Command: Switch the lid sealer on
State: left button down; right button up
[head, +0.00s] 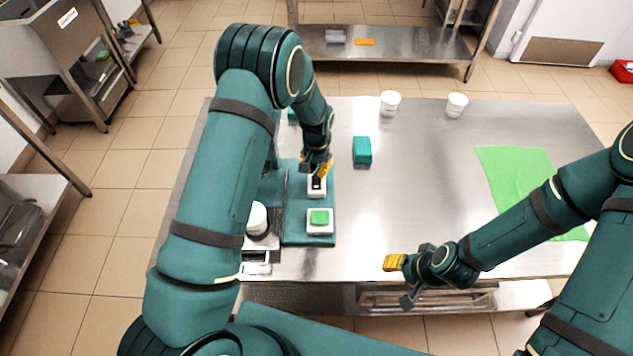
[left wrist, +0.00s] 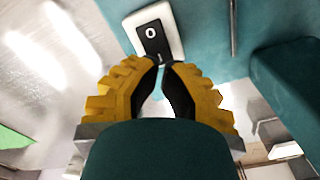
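The lid sealer is a teal machine with a flat panel (head: 295,232) on the left of the steel table. A white plate there holds a black rocker switch (head: 316,187), which shows a white "O" in the left wrist view (left wrist: 152,38). A second white plate nearer me carries a green button (head: 319,217). My left gripper (head: 318,172) is at the rocker's far end, yellow fingertips together and empty. In the wrist view its tips (left wrist: 161,64) overlap the rocker's lower end; I cannot tell if they touch. My right gripper (head: 400,281) is open and empty above the table's front edge.
A white tub (head: 257,219) sits in the sealer, partly hidden by my left arm. A teal block (head: 362,151) and two white cups (head: 390,103) (head: 456,104) stand on the table. A green cloth (head: 515,180) lies right. The table's middle is clear.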

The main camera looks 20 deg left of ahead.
aim_at(316, 178)
pick_arm(q)
jog(key=shift+f+b, duration=1.25)
jog(key=shift+f, duration=0.45)
dwell(0.7)
jog(key=shift+r+p, duration=1.95)
jog(key=shift+r, duration=1.6)
jog(key=shift+s+f, duration=0.1)
